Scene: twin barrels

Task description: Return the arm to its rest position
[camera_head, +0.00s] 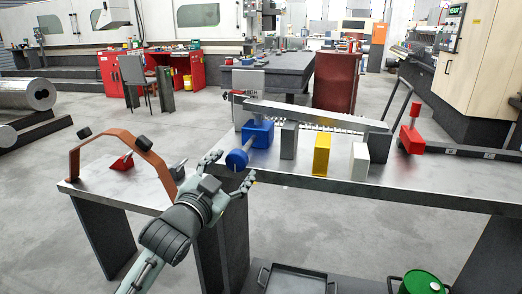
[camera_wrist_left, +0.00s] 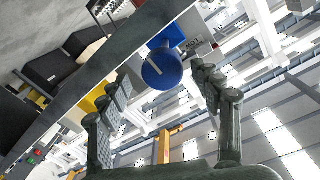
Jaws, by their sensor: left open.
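My left arm comes in from the lower left in the head view. Its left gripper (camera_head: 230,171) is open, with its fingers spread near the left end of the metal-topped workbench (camera_head: 325,180). A blue device with a round front (camera_head: 237,160) and a blue block behind it (camera_head: 257,134) stands on that end, just beyond the fingertips. In the left wrist view the blue round part (camera_wrist_left: 162,69) shows between the two spread fingers, and nothing is held. I cannot tell the exact gap between fingers and blue part. My right gripper is not in view.
A yellow block (camera_head: 321,154), a white block (camera_head: 360,160) and a red piece (camera_head: 411,140) stand on the workbench. A lower table with an orange-brown arch (camera_head: 120,134) is at left. A black tray (camera_head: 293,281) and green drum (camera_head: 424,282) sit below. Open floor lies behind.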

